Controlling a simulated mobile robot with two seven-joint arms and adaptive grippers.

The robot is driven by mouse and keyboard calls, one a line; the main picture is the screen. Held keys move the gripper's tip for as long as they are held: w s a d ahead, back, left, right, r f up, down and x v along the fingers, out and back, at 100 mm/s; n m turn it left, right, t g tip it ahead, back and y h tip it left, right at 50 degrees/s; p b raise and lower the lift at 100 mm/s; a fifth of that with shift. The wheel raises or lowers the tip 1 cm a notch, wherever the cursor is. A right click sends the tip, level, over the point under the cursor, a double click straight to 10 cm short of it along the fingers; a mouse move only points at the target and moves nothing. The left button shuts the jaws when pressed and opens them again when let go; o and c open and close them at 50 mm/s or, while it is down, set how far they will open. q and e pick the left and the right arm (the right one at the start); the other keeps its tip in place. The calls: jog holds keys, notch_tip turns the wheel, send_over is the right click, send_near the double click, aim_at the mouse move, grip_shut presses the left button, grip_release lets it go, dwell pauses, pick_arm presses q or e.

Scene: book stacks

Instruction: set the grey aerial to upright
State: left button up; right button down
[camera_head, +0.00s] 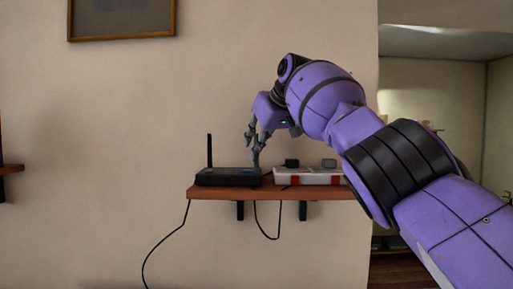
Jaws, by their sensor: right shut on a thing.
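A black router (228,177) sits on a wall shelf. A thin dark aerial (209,151) stands upright at its left end. My right gripper (254,153) reaches down from the right to the router's right end. It is shut on what appears to be the grey aerial, which is largely hidden by the fingers and hard to tell from them. Its exact tilt cannot be made out. My left gripper is not in view.
The reddish-brown shelf (268,193) is narrow, on dark brackets. A white and red power strip (308,177) with dark plugs lies right of the router, under my right arm. A black cable (165,238) hangs below. A picture frame (122,36) hangs upper left.

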jog(key=shift+f, duration=0.1)
dwell(0.3)
jog(key=c, duration=1.8)
grip_release()
jog(key=v, duration=1.2)
